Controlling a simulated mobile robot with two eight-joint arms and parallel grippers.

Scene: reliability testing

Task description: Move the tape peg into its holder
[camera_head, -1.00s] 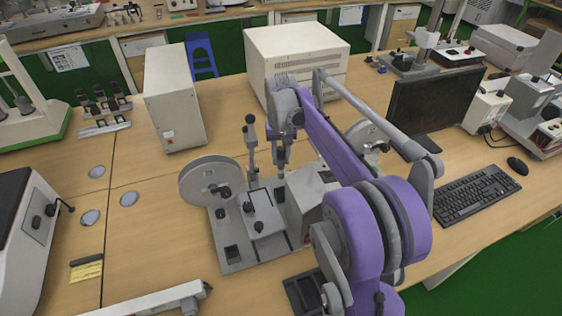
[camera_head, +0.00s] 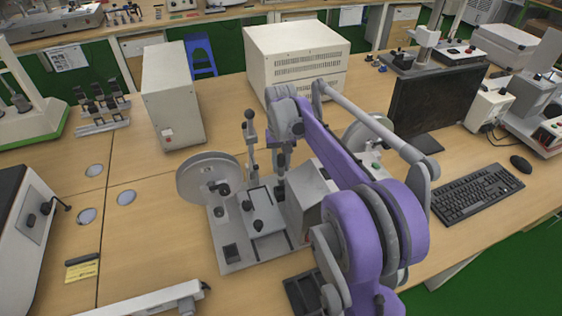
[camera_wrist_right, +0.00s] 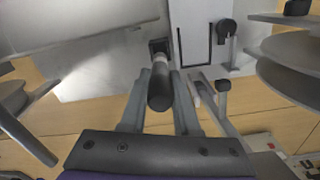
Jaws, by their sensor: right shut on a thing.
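My right gripper (camera_head: 281,168) is over the grey tape machine, behind its middle block. In the right wrist view the tape peg (camera_wrist_right: 160,84), a dark rounded cylinder with a grey shaft, lies between the fingers of the gripper (camera_wrist_right: 158,98), which are shut on it. The peg's far end points at a small dark square holder (camera_wrist_right: 159,46) on the machine's light plate; I cannot tell whether it touches. In the head view the peg is hard to make out among the arm parts. My left gripper is out of view.
The tape machine's base (camera_head: 245,262) carries a left reel (camera_head: 207,178), a right reel (camera_head: 362,138) and an upright post with a dark knob (camera_head: 249,116) close to the gripper. A monitor (camera_head: 437,102) and keyboard (camera_head: 478,193) stand right. The left tabletop has free room.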

